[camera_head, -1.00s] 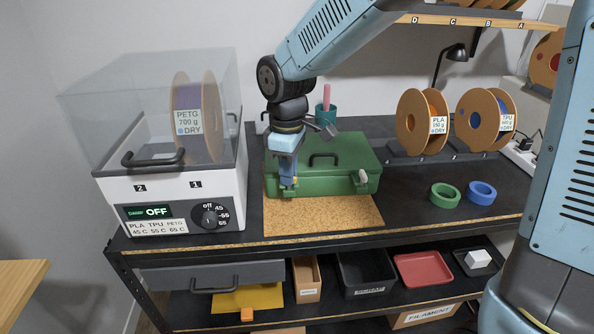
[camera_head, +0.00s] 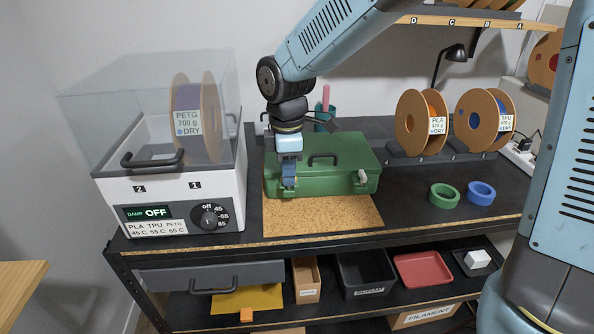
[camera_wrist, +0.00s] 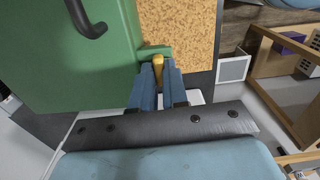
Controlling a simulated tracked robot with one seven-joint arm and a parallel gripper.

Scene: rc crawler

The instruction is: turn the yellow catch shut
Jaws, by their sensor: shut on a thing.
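A green case (camera_head: 330,160) with a dark handle lies closed on a cork mat (camera_head: 330,215) on the dark bench. My gripper (camera_head: 289,182) is at the case's front face, near its left end. In the wrist view my gripper's blue fingers (camera_wrist: 159,80) are closed around the yellow catch (camera_wrist: 158,62), beside a green tab at the case edge. The fingers hide part of the catch, so its exact angle is hard to tell. A pale catch (camera_head: 362,177) shows at the right end of the case front.
A filament dryer (camera_head: 180,195) with a clear lid stands close on the left. Green tape (camera_head: 444,195) and blue tape (camera_head: 481,193) lie to the right, with upright spools (camera_head: 421,123) behind. The front of the mat is clear.

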